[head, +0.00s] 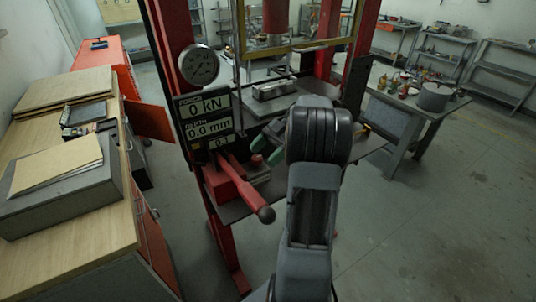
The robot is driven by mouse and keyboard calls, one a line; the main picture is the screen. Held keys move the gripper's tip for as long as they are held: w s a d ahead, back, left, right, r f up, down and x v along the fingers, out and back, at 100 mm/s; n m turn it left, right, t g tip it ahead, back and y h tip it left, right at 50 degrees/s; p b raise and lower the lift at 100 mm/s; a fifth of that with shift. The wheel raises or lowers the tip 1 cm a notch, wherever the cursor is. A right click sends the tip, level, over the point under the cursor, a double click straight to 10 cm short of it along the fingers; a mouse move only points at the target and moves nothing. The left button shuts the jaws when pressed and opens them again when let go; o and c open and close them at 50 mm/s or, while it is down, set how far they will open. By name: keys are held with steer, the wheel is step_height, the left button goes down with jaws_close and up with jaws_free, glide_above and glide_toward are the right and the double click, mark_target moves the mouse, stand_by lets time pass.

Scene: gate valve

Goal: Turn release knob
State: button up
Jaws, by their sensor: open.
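A red press frame (172,55) stands in the middle of the head view. A red hand pump with a long lever (243,187) sits low on it, and the lever's dark round end points toward me. A small reddish round part (261,172), which looks like the release knob, shows just right of the pump body. My gripper (266,150), with greenish fingertips, is open just above and beside this part. I cannot tell whether it touches it. My dark wrist and arm hide part of the press bed and the area to the right.
A display (207,118) reads 0 kN and 0.0 mm, below a round gauge (198,66). A metal block (273,90) lies on the press. A wooden workbench (95,235) stands left, and a table with a pot (434,97) stands right. Floor at lower right is clear.

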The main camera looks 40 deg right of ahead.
steer(key=shift+s+a+r, duration=0.25)
steer(key=shift+s, duration=0.25)
steer(key=shift+s+a+r, duration=0.25)
steer(key=shift+s, duration=0.25)
